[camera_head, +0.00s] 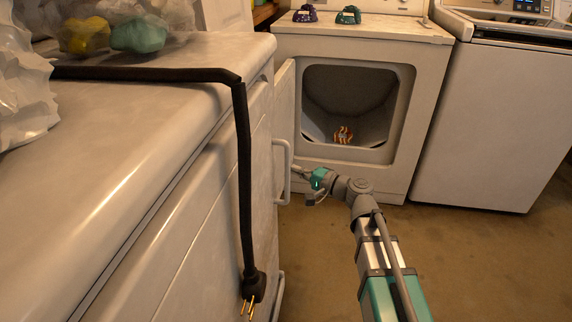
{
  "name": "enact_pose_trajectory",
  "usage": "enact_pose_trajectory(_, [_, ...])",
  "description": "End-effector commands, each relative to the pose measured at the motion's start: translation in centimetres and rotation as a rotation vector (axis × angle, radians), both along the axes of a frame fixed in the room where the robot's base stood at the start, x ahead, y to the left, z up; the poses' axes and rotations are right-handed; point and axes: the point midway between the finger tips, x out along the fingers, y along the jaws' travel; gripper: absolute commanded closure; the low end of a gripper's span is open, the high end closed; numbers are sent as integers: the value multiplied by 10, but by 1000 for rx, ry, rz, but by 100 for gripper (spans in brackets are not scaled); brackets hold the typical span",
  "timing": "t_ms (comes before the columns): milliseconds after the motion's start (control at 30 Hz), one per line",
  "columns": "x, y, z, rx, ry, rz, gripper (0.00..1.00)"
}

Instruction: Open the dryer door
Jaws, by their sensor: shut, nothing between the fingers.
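The white dryer (430,75) stands at the back with its square opening uncovered. Its door (285,105) is swung out to the left, seen nearly edge-on, and partly hidden by the white unit in front. A small orange-and-white striped thing (343,134) lies inside the drum. My gripper (300,172) is shut and empty, low in front of the dryer, near the door's lower part. I cannot tell whether it touches the door.
A white appliance (130,110) fills the left, with a white handle (283,172) near my gripper. A black power cord (243,170) hangs over its edge. Another white machine (495,110) stands right of the dryer. The brown floor (490,260) at right is clear.

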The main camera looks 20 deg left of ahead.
Motion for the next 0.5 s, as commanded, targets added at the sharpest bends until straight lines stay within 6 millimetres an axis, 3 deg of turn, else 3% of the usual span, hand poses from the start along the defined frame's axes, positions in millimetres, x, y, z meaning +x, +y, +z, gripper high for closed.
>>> enact_pose_trajectory(200, [-24,-28,0,0,0,-1,100])
enact_pose_trajectory(500, [-36,-44,0,0,0,1,100])
